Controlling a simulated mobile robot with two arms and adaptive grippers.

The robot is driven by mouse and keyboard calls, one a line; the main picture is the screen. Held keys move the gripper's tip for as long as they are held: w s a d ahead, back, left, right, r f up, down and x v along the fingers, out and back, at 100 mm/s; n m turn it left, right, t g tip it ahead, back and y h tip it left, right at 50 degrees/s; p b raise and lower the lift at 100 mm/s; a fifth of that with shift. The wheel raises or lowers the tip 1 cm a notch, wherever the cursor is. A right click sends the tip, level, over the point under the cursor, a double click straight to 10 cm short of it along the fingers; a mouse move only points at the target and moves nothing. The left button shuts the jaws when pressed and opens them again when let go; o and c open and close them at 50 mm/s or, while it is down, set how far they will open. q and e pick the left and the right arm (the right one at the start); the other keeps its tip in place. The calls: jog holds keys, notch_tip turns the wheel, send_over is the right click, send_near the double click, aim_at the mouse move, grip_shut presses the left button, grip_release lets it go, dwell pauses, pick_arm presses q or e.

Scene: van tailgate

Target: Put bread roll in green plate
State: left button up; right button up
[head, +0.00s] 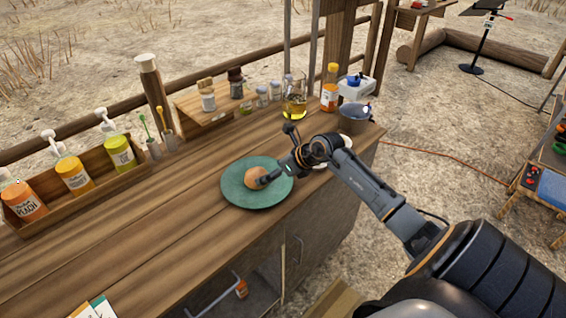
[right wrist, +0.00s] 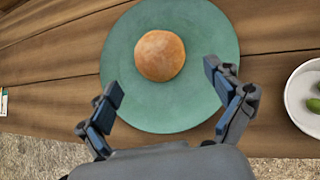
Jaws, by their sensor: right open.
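The bread roll (head: 255,176) is round and golden brown. It rests on the green plate (head: 240,195), a little off its middle, as the right wrist view also shows with the roll (right wrist: 160,55) and the plate (right wrist: 165,112). My right gripper (head: 269,176) is at the plate's right side, close to the roll. In the right wrist view its two fingers (right wrist: 162,84) are spread wide, with nothing between them, and the roll lies just beyond the fingertips. My left gripper is not in view.
A white bowl (right wrist: 300,97) with green items sits right of the plate, partly hidden by my arm in the head view. A metal pot (head: 356,119) stands at the counter's far right corner. A wooden rack of bottles (head: 90,185) stands at left. The counter's front left is mostly clear.

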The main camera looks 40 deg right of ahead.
jog(key=v, duration=0.7)
jog(key=shift+b, duration=0.4)
